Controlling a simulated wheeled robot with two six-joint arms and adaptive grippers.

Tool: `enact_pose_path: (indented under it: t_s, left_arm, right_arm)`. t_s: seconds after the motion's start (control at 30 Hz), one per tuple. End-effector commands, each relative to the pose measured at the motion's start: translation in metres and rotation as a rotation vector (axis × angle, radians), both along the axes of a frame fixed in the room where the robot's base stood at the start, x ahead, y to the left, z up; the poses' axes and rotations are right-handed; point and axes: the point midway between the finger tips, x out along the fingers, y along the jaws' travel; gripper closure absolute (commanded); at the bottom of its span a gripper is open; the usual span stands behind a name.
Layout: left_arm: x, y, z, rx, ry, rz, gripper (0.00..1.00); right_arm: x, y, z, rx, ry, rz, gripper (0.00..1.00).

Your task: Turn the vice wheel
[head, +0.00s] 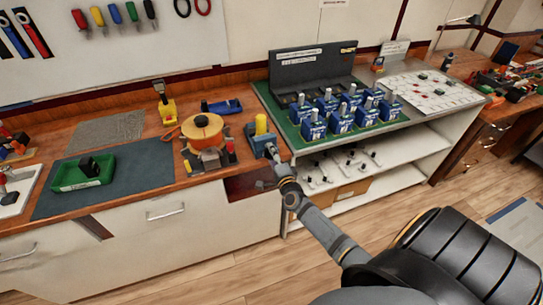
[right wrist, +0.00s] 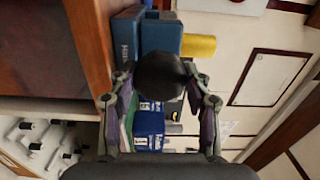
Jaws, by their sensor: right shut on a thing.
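The blue vice (head: 254,142) sits at the front edge of the wooden bench, left of the green board. It clamps an upright yellow cylinder (head: 261,124). In the right wrist view the vice's blue body (right wrist: 160,32) and the yellow cylinder (right wrist: 199,46) lie beyond a dark round wheel (right wrist: 161,74). My right gripper (head: 271,153) reaches the front of the vice. Its two fingers are on either side of the wheel and shut on it. In the head view the wheel is mostly hidden by the gripper. My left gripper is not in view.
Several blue breakers (head: 340,120) stand in rows on the green board right of the vice. An orange spool (head: 202,128) stands left of it. A green tray (head: 84,172) lies on a dark mat further left. The floor (head: 240,275) in front is clear.

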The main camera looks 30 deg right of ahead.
Motion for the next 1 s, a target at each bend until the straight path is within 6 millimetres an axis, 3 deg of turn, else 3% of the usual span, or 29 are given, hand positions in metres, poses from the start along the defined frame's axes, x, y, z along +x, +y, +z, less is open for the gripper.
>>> enact_pose_path:
  t_s: [0.33, 0.87, 0.9, 1.0]
  left_arm:
    - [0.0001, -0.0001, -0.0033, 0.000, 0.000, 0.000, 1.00]
    - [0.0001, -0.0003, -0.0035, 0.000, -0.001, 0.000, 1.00]
    - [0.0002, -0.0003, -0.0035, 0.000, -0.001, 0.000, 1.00]
    - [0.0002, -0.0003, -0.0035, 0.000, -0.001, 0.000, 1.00]
  right_arm:
    - [-0.0004, 0.0000, -0.0008, 0.123, -0.028, 0.000, 0.82]
    - [-0.0004, 0.0000, -0.0007, 0.143, -0.033, 0.000, 0.82]
    - [-0.0004, 0.0000, -0.0008, 0.143, -0.033, 0.000, 0.47]
    - [-0.0004, 0.0000, -0.0007, 0.142, -0.033, 0.000, 0.33]
